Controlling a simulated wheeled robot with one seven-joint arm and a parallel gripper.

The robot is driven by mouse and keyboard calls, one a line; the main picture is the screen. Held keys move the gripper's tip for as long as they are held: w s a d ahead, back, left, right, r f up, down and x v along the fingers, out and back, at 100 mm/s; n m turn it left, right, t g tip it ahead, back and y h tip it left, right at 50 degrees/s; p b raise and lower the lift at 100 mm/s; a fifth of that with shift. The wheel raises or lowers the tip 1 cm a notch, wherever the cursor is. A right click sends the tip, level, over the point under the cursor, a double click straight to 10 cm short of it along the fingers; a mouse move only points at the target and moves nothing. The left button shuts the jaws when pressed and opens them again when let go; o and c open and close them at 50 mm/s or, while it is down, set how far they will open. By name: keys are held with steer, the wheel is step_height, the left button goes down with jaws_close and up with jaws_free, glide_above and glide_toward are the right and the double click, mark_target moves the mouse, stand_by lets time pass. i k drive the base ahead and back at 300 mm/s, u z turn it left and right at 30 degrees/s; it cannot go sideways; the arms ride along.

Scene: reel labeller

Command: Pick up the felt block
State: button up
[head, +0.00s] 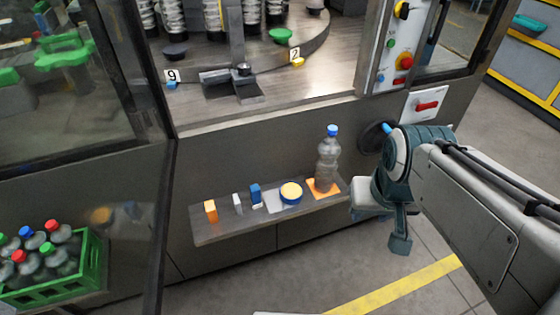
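Small upright blocks stand on the narrow shelf (222,232) on the machine's front: an orange block (210,211) at the left end, a thin pale grey block (238,204), and a blue block (255,193) with a whitish lower part. I cannot tell from the surface which one is felt. My gripper (385,225) is to the right of the shelf's right end, apart from the blocks.
A round yellow-and-blue tin (291,191) sits on a pale sheet right of the blue block. A green crate of bottles (50,287) is lower left. Machine panels back the shelf.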

mark_target(254, 191)
steer(key=z, duration=0.1)
steer(key=i, duration=0.85)
steer(key=u, duration=0.4)
